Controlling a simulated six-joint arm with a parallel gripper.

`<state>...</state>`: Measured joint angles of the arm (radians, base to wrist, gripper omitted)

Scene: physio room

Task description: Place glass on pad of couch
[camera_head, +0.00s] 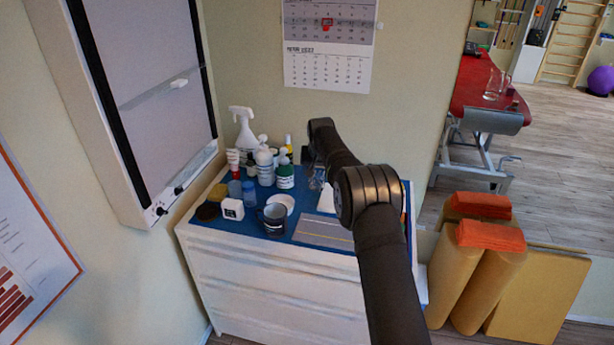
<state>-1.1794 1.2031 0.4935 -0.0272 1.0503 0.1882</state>
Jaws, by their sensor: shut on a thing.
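My gripper (308,157) is over the back right part of the blue-topped cabinet, mostly hidden behind my own arm. Just below it, a clear glass (314,179) shows in part, and the gripper appears shut on it. I cannot tell whether the glass touches the cabinet top. The couch (474,82) has a red pad and stands at the upper right, well away from the gripper. A clear jug-like vessel (491,87) stands on its pad near the close end, with a small dark thing (512,92) beside it.
The white cabinet (285,290) holds a spray bottle (243,130), several bottles, a dark mug (273,219), a white dish (281,203) and a grey flat item (323,233). Tan rolls (483,280) with orange tops stand right of it. A wall edge lies between cabinet and couch.

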